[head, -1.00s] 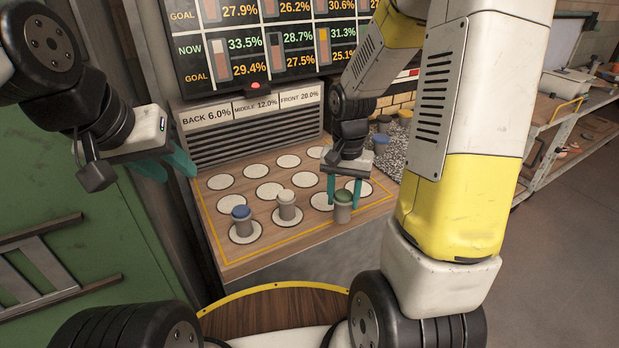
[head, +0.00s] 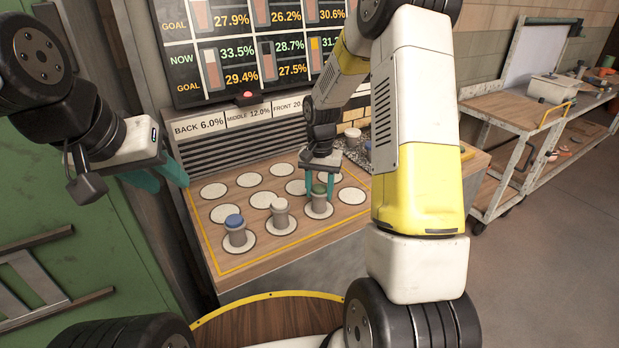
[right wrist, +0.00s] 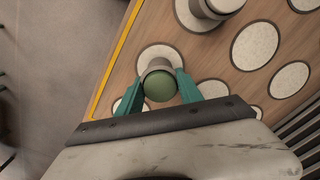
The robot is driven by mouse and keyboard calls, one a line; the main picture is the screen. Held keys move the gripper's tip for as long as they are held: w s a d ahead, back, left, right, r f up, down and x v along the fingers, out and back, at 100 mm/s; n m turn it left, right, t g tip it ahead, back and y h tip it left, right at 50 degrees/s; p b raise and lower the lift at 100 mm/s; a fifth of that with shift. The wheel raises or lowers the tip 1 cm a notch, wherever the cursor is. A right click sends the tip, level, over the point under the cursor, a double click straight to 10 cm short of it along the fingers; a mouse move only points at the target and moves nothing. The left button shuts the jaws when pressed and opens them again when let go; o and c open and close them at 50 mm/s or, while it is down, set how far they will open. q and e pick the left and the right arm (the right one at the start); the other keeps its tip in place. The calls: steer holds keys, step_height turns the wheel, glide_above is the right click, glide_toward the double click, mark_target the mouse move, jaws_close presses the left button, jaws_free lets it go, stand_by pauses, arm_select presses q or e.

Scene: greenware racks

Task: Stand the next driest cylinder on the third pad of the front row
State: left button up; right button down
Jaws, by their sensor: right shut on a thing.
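The green-topped grey cylinder (head: 319,203) is at the third pad of the front row (head: 330,212). My right gripper (head: 320,190) is shut on it from above; the right wrist view shows its green top (right wrist: 160,86) between the teal fingers. Its base lies within the pad's outline (right wrist: 150,55); I cannot tell whether it touches. A blue-topped cylinder (head: 235,232) stands on the first front pad, and a white-topped cylinder (head: 279,215) on the second. My left gripper (head: 160,177) hangs open and empty left of the board.
The wooden board (head: 240,265) has empty pads in its middle and back rows. A sign strip reads back 6.0%, middle 12.0%, front 20. A display (head: 255,50) hangs behind. More cylinders stand on gravel behind my right arm. A trolley (head: 510,105) is at right.

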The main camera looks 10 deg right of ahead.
steer(key=shift+f, duration=0.1)
steer(key=c, duration=0.8)
jaws_free()
steer(key=shift+o, duration=0.2)
step_height(320, 180, up, 12)
steer(key=s+r+n+t, duration=0.2)
steer(key=s+r, duration=0.8)
steer(key=s+a+r+n+t+y, duration=0.1)
steer(key=s+t, duration=0.1)
steer(key=s, duration=0.5)
steer(key=s+a+r+n+t+y, duration=0.1)
steer(key=s+r+n+t, duration=0.1)
steer(key=s, duration=0.5)
steer(key=shift+s+n, duration=0.15)
steer(key=shift+n, duration=0.15)
steer(key=shift+a, duration=0.1)
